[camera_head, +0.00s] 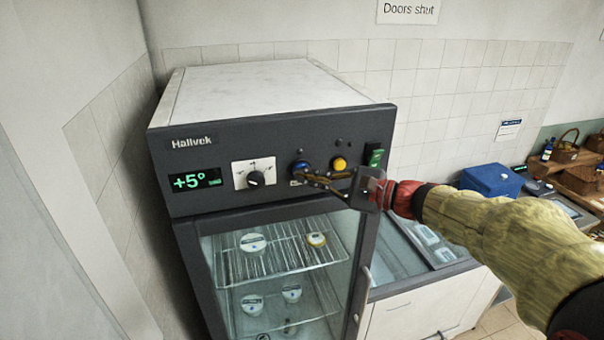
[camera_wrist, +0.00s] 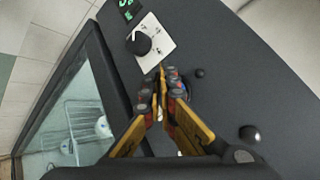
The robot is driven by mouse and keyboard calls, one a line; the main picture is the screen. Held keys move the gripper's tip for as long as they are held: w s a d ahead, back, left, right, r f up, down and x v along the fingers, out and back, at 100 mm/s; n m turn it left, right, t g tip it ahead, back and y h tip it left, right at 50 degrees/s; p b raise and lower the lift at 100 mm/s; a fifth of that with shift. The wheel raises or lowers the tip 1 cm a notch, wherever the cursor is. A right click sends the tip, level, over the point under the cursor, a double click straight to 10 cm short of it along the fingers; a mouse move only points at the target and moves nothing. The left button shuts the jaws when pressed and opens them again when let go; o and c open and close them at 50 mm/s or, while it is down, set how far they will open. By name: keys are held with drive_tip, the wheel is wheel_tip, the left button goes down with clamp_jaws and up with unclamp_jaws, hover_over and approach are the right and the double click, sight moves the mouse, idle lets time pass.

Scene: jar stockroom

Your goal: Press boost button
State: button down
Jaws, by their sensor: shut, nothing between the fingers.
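The dark control panel of the fridge (camera_head: 225,150) carries a blue button (camera_head: 300,165) and a yellow button (camera_head: 339,163). I cannot read a label that tells which one is the boost button. My gripper (camera_head: 301,176) is shut and empty, with its tips at the lower edge of the blue button. In the wrist view, my gripper's fingertips (camera_wrist: 168,76) are together close to the panel. They hide most of the blue button, of which a thin blue edge (camera_wrist: 189,88) shows. I cannot tell whether the tips touch it.
A black dial on a white plate (camera_head: 255,179) is left of the buttons, beside a green +5° display (camera_head: 196,181). A green switch (camera_head: 374,155) is at the panel's right end. Below is the glass door (camera_head: 275,270), shut. A blue box (camera_head: 491,180) stands to the right.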

drive_tip(key=shift+w+a, duration=0.15)
drive_tip(key=shift+w, duration=0.35)
idle(0.8)
drive_tip(key=shift+s+b, duration=0.15)
drive_tip(key=shift+b, duration=0.15)
drive_tip(key=shift+s+d+b, duration=0.25)
drive_tip(key=shift+s+b, duration=0.1)
drive_tip(key=shift+s, duration=0.45)
drive_tip(key=s+b, duration=0.1)
drive_tip(key=s, duration=0.1)
drive_tip(key=s+d, duration=0.1)
drive_tip(key=s, duration=0.1)
drive_tip(key=shift+s+d+b, duration=0.2)
drive_tip(key=shift+s+b, duration=0.15)
idle(0.4)
